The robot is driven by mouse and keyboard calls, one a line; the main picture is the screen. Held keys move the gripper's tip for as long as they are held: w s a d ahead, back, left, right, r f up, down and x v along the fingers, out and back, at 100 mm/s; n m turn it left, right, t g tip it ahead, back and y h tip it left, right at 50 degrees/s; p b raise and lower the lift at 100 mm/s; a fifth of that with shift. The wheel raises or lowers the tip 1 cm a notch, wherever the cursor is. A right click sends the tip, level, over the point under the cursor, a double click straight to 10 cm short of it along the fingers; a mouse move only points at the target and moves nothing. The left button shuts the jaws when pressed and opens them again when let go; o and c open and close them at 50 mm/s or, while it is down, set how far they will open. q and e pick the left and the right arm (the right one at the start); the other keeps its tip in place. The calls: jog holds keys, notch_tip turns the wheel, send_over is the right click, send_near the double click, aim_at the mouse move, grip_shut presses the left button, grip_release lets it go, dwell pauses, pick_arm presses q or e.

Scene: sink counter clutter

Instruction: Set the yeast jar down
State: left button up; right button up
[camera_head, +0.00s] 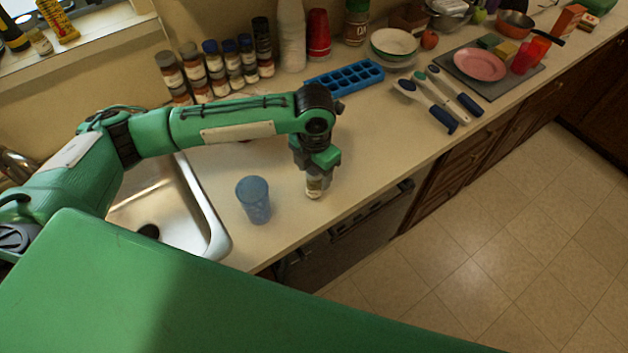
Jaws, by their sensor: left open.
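The yeast jar (314,188) is a small glass jar with a pale label. It stands upright on the counter (362,171), close to the front edge. My left gripper (315,172) points down directly over the jar, with its fingers at the jar's upper part. The gripper is open, and its fingers hide the jar's top. I cannot tell whether the fingers touch the jar. My right gripper is not in view.
A blue cup (254,201) stands left of the jar, beside the sink (212,225). A blue ice tray (345,78) and spice jars (215,70) lie behind. Several utensils (437,98) lie to the right. Bare counter lies between the jar and the utensils.

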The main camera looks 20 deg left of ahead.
pick_arm(q)
notch_tip(320, 180, up, 8)
jog(key=shift+b, duration=0.8)
